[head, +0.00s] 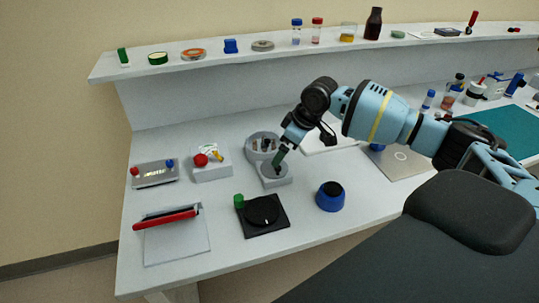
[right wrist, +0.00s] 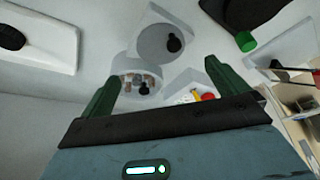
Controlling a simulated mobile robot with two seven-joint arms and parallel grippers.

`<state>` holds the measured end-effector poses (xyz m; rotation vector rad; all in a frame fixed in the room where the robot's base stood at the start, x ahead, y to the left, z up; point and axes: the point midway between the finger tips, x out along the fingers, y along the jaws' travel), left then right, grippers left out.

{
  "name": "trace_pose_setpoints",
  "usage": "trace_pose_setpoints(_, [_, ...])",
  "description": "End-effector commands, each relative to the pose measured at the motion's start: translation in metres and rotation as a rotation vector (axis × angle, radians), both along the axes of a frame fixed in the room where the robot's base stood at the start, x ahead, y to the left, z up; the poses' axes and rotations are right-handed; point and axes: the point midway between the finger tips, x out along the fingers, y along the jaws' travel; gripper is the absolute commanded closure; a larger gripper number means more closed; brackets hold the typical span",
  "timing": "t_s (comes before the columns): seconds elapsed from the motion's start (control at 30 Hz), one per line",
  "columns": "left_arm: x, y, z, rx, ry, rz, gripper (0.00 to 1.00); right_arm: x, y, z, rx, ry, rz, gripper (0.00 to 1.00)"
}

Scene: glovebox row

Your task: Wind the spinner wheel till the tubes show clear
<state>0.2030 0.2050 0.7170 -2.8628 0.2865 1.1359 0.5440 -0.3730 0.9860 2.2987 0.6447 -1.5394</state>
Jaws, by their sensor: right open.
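A spinner has a round grey bowl (head: 263,145) with several small tubes, joined to a block with a flat grey wheel (head: 272,173). In the right wrist view the wheel (right wrist: 158,42) carries a black knob (right wrist: 174,43) near its edge. The tubes (right wrist: 130,79) in the bowl look brownish there, and a second black knob stands in the bowl. My right gripper (head: 279,158) is above the wheel block and hides part of it. In the right wrist view its green fingers are wide apart with nothing between them. My left gripper is out of view.
A white box with a red knob (head: 200,160) stands left of the spinner. A black dial plate with a green knob (head: 263,212) and a blue round pot (head: 330,197) are in front. A shelf (head: 180,62) runs behind.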

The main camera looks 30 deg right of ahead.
Motion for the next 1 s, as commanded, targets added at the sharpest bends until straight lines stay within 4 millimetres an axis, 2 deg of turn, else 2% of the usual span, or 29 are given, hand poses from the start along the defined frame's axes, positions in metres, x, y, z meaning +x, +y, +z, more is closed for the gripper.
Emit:
trace_pose_setpoints(0.1, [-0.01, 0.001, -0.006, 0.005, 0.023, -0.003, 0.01, 0.0, 0.0, -0.001, 0.0, 0.001, 0.0, 0.01])
trace_pose_setpoints(0.23, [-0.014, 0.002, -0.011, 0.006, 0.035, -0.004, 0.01, 0.003, 0.002, -0.01, 0.001, 0.003, 0.0, 0.01])
trace_pose_setpoints(0.5, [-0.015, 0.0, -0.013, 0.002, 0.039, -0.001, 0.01, 0.016, 0.01, -0.047, 0.001, 0.003, 0.0, 0.01])
trace_pose_setpoints(0.7, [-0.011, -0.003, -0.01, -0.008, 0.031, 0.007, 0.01, 0.023, 0.014, -0.067, 0.001, 0.002, -0.001, 0.01])
trace_pose_setpoints(1.0, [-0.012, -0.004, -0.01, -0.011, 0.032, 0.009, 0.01, 0.026, 0.016, -0.073, 0.001, -0.001, 0.0, 0.01])
